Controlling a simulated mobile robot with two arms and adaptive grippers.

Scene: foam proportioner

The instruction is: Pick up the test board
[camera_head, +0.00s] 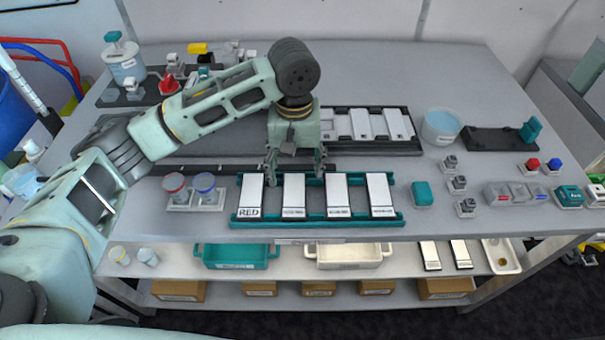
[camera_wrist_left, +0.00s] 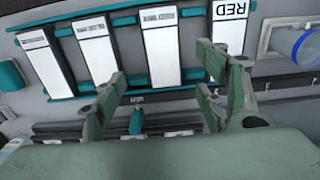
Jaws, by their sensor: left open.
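White boards lie side by side in a teal rack (camera_head: 325,221) at the front of the table. The leftmost is labelled RED (camera_head: 251,192); the second board (camera_head: 293,194), third board (camera_head: 338,194) and fourth board (camera_head: 379,192) carry labels too small to read. I cannot tell which one is the test board. My left gripper (camera_head: 295,168) is open and empty, pointing down at the rack's rear edge, near the second board's far end. In the left wrist view its fingers (camera_wrist_left: 161,68) are spread either side of the second board (camera_wrist_left: 160,45), not visibly gripping it.
A dark tray (camera_head: 409,147) with white plates lies behind. A teal block (camera_head: 422,194) and small switches (camera_head: 458,184) stand to the right. Bare table lies between the tray and rack on the right.

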